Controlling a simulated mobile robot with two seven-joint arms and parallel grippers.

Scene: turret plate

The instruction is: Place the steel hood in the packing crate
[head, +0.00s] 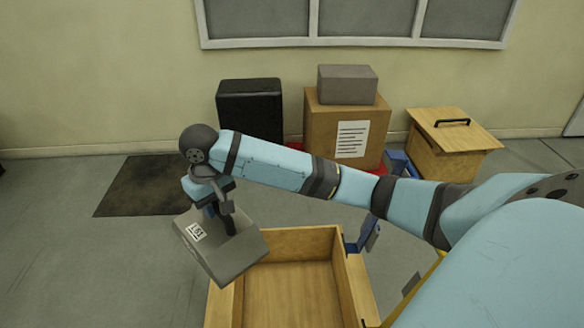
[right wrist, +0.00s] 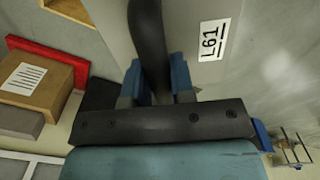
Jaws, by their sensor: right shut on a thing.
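The steel hood (head: 225,250) is a grey box with a dark handle and a white label reading L61. My right gripper (head: 222,208) is shut on the handle, and the hood hangs tilted below it. In the right wrist view the handle stands between the blue fingertips (right wrist: 160,85), with the hood's grey face (right wrist: 205,80) beyond. The packing crate (head: 338,245) is an open wooden box at the bottom centre, and its visible floor is bare. The hood is at the crate's upper left and overlaps its left corner in the picture. My left gripper is not in view.
A cardboard box (head: 318,125) with a grey box (head: 347,84) on top stands by the wall, beside a black box (head: 250,105). A lidded wooden box (head: 440,150) is at right. A dark mat (head: 140,190) lies left. Floor left of the hood is clear.

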